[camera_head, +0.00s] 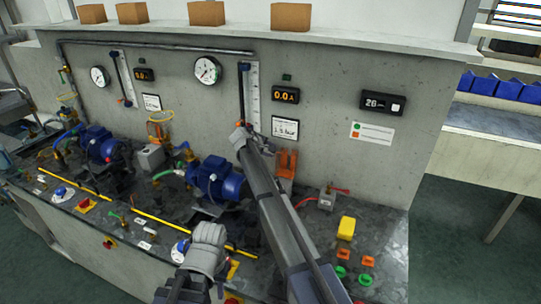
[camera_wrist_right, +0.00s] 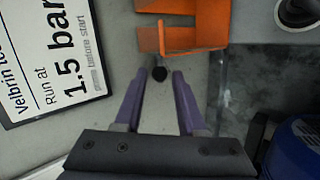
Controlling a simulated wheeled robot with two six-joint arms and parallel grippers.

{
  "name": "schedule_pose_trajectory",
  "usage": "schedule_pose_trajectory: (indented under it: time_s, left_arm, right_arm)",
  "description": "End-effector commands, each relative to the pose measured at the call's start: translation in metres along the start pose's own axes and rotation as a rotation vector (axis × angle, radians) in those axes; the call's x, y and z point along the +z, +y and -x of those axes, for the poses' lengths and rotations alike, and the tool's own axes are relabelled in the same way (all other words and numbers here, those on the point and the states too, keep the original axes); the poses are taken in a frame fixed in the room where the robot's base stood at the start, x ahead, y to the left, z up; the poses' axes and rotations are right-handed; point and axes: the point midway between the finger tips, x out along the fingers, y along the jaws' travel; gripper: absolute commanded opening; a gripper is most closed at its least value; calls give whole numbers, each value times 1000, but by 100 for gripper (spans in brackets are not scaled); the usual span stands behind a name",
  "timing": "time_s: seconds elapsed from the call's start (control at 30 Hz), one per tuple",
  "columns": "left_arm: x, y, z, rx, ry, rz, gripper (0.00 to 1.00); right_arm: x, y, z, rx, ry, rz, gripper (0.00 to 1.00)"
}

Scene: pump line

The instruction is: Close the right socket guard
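An orange bracket-like guard (camera_head: 286,164) is on the concrete wall below a printed card, just right of my right arm. In the right wrist view the orange guard (camera_wrist_right: 195,30) is at the top, with a flap standing out, so it looks open. A small black knob (camera_wrist_right: 160,73) is near its edge. My right gripper (camera_wrist_right: 159,76) is open, its two purple fingers apart on either side of the knob; whether they touch it I cannot tell. In the head view this gripper (camera_head: 243,136) is near the wall. My left gripper (camera_head: 205,245) is over the bench front; its fingers are unclear.
Blue pumps (camera_head: 218,180) and (camera_head: 100,146) stand on the dark bench. A red-handled valve box (camera_head: 328,197) and a yellow block (camera_head: 346,228) are to the right. The printed card (camera_wrist_right: 50,55) is left of the fingers. Gauges (camera_head: 207,70) hang above.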

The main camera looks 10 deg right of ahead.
Motion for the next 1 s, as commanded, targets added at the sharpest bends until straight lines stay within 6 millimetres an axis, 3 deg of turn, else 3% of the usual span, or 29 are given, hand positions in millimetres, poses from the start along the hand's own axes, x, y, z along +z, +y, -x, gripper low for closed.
schedule_pose_trajectory:
  time_s: [0.23,0.57,1.0]
  left_arm:
    - [0,0,0,0,0,0,39]
    - [0,0,0,0,0,0,39]
    - [0,0,0,0,0,0,39]
  right_arm:
    - [0,0,0,0,0,0,37]
    - [0,0,0,0,0,0,0]
    - [0,0,0,-1,0,0,0]
